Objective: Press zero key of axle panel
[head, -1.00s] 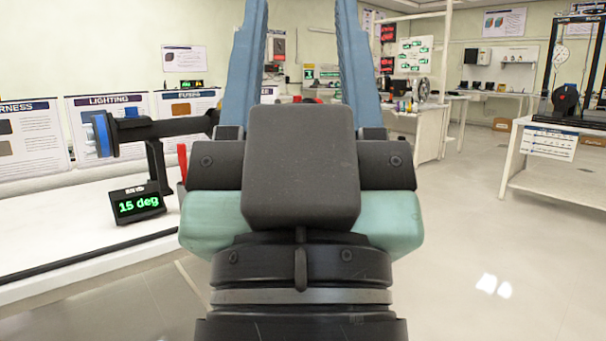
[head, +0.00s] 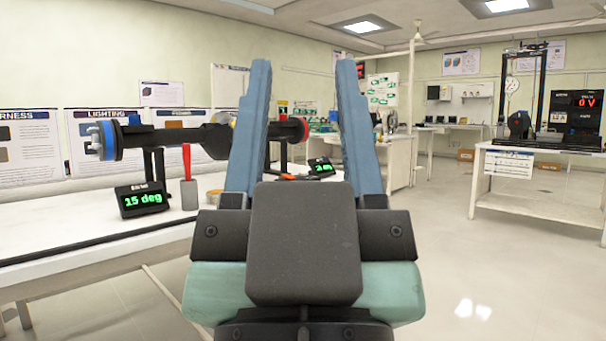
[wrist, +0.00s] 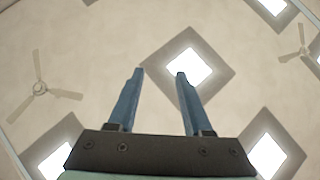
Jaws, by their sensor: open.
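My gripper (head: 303,68) points upward in the middle of the head view, its two blue fingers apart and nothing between them. In the wrist view the gripper (wrist: 158,74) shows against the ceiling. A dark axle (head: 190,136) with a blue end lies across stands on the white bench at left. A black display (head: 142,200) reading "15 deg" in green stands below its blue end. A second small green display (head: 321,168) sits farther back, partly behind the finger. I cannot make out a zero key or tell which display is the axle panel.
A red-handled tool (head: 188,178) stands by the left display. The white bench (head: 70,231) runs along the left. A white table (head: 545,180) with a frame and a red "0 V" display (head: 587,103) stands at right. The floor (head: 500,270) between is clear.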

